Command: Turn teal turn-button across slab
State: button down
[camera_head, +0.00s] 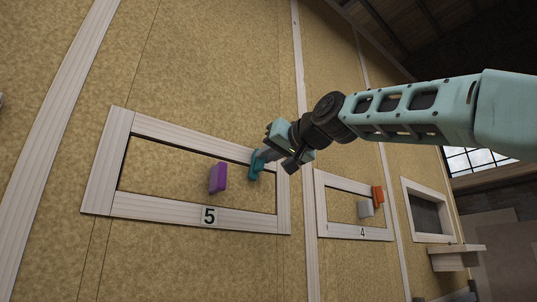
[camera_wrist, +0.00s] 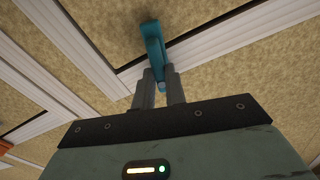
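The teal turn-button (camera_head: 256,166) sits at the upper rail of the frame marked 5, near its right end. The tan slab (camera_head: 160,172) fills that frame and has a purple block (camera_head: 217,178) on it. My gripper (camera_head: 264,156) is at the teal turn-button. In the wrist view the teal turn-button (camera_wrist: 153,42) runs down between the two grey fingers of my gripper (camera_wrist: 160,78). They are close together, on both sides of its lower end, with no clear gap seen. The button's exact angle is partly hidden by the fingers.
The frame marked 4 (camera_head: 362,232) stands to the right, with an orange turn-button (camera_head: 378,197) and a grey block (camera_head: 365,209). Farther right are a dark framed opening (camera_head: 427,215) and a small shelf (camera_head: 455,256). The wall left of frame 5 is clear.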

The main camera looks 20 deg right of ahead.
jog(key=shift+d+f+n+b, duration=0.1)
jog(key=shift+f+n+b, duration=0.05)
jog(key=shift+n+b, duration=0.75)
jog(key=shift+n, duration=0.6)
jog(key=c, duration=1.4)
grip_release()
jog(key=shift+c, duration=0.2)
jog(key=b+v, duration=0.6)
jog(key=v, duration=1.1)
jog(key=shift+s+r, duration=0.2)
jog(key=shift+d, duration=0.1)
